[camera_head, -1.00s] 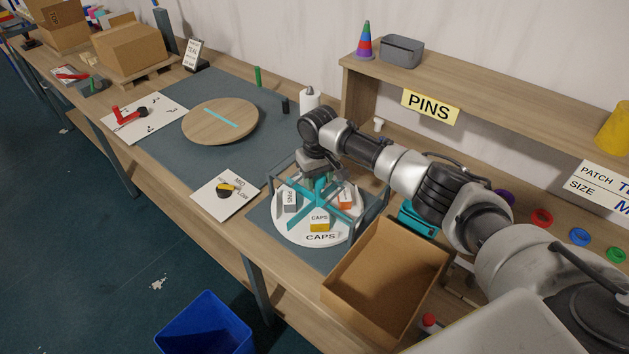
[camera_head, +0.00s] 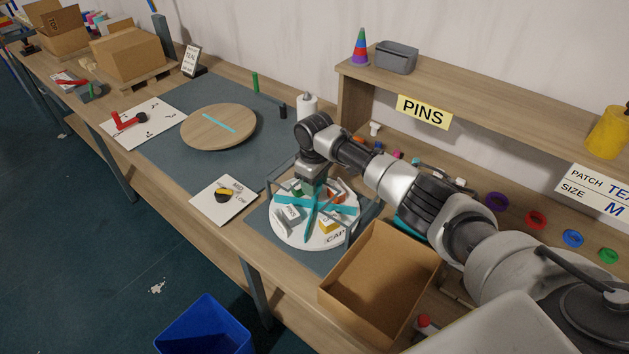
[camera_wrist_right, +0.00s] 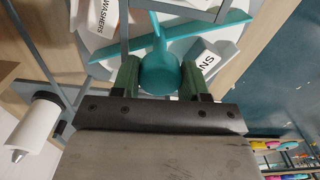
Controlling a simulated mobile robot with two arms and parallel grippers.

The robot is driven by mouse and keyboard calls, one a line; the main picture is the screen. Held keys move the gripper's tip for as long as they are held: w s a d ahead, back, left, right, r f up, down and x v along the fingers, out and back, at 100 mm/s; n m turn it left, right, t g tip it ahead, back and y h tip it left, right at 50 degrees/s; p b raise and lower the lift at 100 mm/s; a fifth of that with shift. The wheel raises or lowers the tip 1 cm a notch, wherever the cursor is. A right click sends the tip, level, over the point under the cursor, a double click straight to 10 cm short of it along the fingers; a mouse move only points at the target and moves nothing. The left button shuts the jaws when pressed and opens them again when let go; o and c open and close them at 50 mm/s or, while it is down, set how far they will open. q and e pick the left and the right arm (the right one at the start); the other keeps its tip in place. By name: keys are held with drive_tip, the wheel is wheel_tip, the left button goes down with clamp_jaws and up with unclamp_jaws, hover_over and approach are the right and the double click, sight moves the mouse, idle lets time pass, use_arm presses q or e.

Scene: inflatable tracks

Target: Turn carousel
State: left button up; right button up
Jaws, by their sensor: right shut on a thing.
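The carousel (camera_head: 287,236) is a white disc with teal crossing dividers, lying in a grey frame on the bench. Labelled blocks sit between its dividers, among them a PINS block (camera_head: 290,214) and a yellow-fronted block (camera_head: 328,226). CAPS lettering shows at the disc's front right. My right gripper (camera_head: 313,188) points down over the disc's centre. In the right wrist view, its green fingers (camera_wrist_right: 160,72) are shut on the round teal hub (camera_wrist_right: 158,82), one on each side. A WASHERS block (camera_wrist_right: 102,22) shows there too. My left gripper is out of view.
An open cardboard box (camera_head: 345,287) stands close at the carousel's right. A card with a black and yellow knob (camera_head: 225,195) lies to its left. A round wooden turntable (camera_head: 219,135) is farther back. The PINS shelf (camera_head: 455,95) runs behind my right arm.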

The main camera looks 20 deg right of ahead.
drive_tip(key=shift+n, duration=1.8)
drive_tip(key=o, duration=1.3)
drive_tip(key=shift+r, duration=0.1)
wheel_tip(320, 180, up, 11)
drive_tip(key=b, duration=0.1)
drive_tip(key=shift+b, duration=0.35)
